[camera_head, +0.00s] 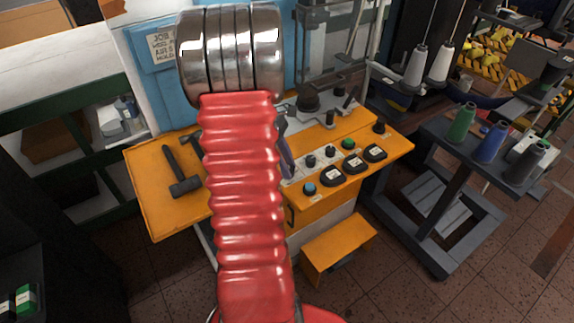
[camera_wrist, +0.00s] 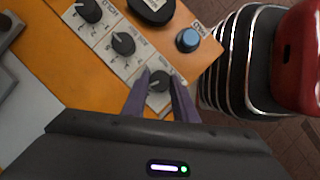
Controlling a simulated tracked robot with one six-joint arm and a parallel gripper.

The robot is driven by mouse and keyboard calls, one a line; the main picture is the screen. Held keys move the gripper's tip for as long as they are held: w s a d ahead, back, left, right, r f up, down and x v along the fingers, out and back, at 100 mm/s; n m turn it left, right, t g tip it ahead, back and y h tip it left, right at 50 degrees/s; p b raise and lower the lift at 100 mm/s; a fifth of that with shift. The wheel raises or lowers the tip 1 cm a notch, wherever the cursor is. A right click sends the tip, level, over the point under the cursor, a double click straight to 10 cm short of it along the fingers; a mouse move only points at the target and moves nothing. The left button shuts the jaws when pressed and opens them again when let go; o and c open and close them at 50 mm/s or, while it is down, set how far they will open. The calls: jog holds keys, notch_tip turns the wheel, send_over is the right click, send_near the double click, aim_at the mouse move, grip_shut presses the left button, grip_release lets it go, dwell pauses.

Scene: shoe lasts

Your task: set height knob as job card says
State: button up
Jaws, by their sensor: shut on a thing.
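In the wrist view my gripper (camera_wrist: 161,76) has its two purple fingers closed around a dark round knob (camera_wrist: 160,82), the one nearest me in a row of three. The middle knob (camera_wrist: 123,44) and the far knob (camera_wrist: 90,11) stand free, each with a white pointer line on a pale scale plate. The labels are too small and turned to read, so I cannot tell which is the height knob. The held knob's pointer setting is unclear. In the head view my arm hides it.
A dark hammer (camera_head: 182,172) lies on the orange table (camera_head: 150,205). A thread stand (camera_head: 440,150) with spools is at right.

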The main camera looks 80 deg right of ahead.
jog(key=m, duration=0.2)
jog(key=m+y, duration=0.1)
jog(key=shift+d+m+t, duration=0.2)
jog(key=shift+m+t, duration=0.1)
jog(key=shift+m, duration=0.1)
jog(key=m+y, duration=0.1)
jog(key=m, duration=0.2)
jog(key=shift+s+d+m+t, duration=0.1)
jog(key=shift+m+t, duration=0.2)
jog(key=m+t+y, duration=0.1)
jog(key=m, duration=0.2)
jog(key=m+t, duration=0.1)
jog(key=m, duration=0.2)
jog(key=shift+s+d+y, duration=0.15)
jog(key=shift+s+y, duration=0.05)
jog(key=shift+y, duration=0.2)
jog(key=o, duration=1)
jog(key=shift+o, duration=0.2)
jog(key=shift+r, duration=0.1)
jog(key=v, duration=1.3)
jog(key=shift+r, duration=0.25)
jog(key=shift+w+d, duration=0.1)
jog(key=shift+d, duration=0.15)
